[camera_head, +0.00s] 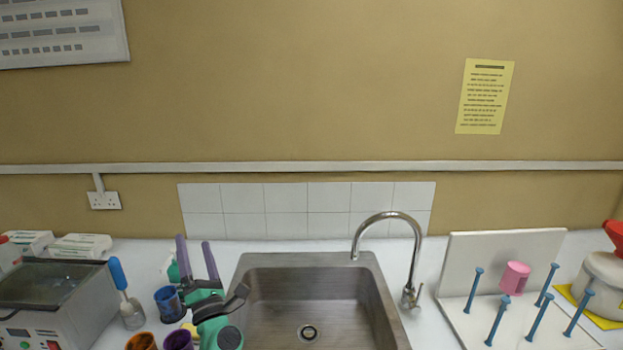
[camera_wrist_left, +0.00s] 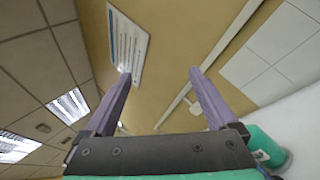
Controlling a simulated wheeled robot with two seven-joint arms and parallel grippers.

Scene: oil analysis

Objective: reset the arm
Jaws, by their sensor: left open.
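My left gripper (camera_head: 193,252) shows in the head view at the left edge of the sink, with its two purple fingers pointing up. The fingers are apart and nothing is between them. In the left wrist view the same gripper (camera_wrist_left: 158,84) is open and empty, facing the tan wall and the ceiling. My green wrist hides part of the counter and the things behind it. My right gripper is not in view.
A steel sink (camera_head: 243,268) with a tap (camera_head: 413,262) is in the middle. Cups (camera_head: 168,304) and a blue-handled brush (camera_head: 119,275) stand left, beside a grey machine (camera_head: 85,318). A white rack with blue pegs (camera_head: 505,245) and a pink cup (camera_head: 514,278) stands right.

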